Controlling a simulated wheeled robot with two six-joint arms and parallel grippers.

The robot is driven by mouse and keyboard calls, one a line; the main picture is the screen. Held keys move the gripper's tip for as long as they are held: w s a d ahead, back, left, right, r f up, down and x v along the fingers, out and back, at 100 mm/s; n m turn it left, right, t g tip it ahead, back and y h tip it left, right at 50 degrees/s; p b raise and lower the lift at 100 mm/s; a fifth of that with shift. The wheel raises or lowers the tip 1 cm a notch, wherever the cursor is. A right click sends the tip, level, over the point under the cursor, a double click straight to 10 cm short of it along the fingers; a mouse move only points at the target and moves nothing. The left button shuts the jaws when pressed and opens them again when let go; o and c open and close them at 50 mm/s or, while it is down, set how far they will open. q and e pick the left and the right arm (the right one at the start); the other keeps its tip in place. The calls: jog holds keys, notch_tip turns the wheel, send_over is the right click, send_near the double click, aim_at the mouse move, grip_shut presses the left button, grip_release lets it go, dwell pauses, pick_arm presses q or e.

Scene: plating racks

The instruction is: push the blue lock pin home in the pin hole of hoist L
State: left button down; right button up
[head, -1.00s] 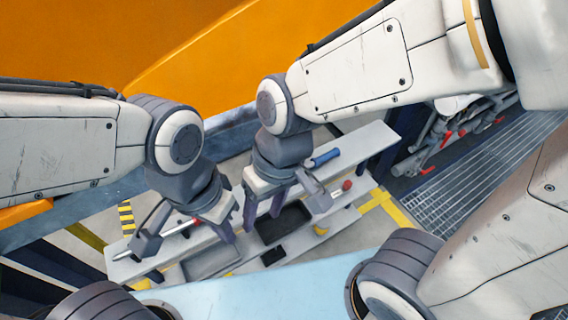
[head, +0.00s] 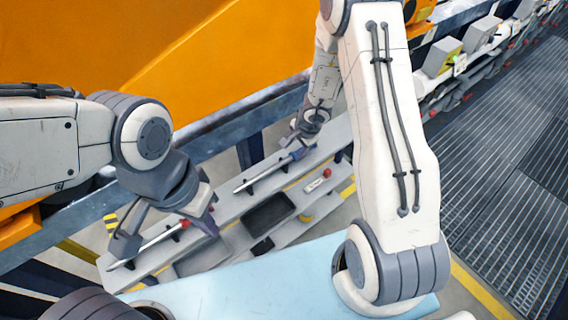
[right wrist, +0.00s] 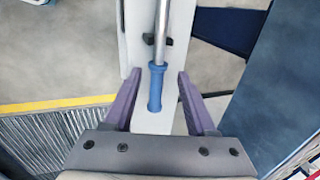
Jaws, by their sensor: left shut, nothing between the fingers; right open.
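The blue lock pin has a blue handle (head: 298,153) and a long metal shaft, and lies along the back strip of the rack. In the right wrist view its blue handle (right wrist: 156,90) sits between the fingers of my right gripper (right wrist: 158,75), which is open with a gap on both sides. In the head view my right gripper is above the handle end, its fingers mostly hidden. My left gripper (head: 210,222) is shut and empty near a red-ended pin (head: 160,240). I cannot make out hoist L or its pin hole.
The pale rack (head: 222,212) also holds a black tray (head: 268,212) and a small white piece with a red end (head: 318,182). An orange panel (head: 150,60) stands behind. A light-blue surface (head: 250,275) lies in front, metal grating (head: 500,180) at right.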

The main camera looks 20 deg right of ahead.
aim_at(290, 157)
jog(key=shift+b+x, duration=0.6)
jog(key=shift+x, duration=2.45)
jog(key=shift+s+a, duration=0.2)
grip_shut()
jog(key=shift+w, duration=0.1)
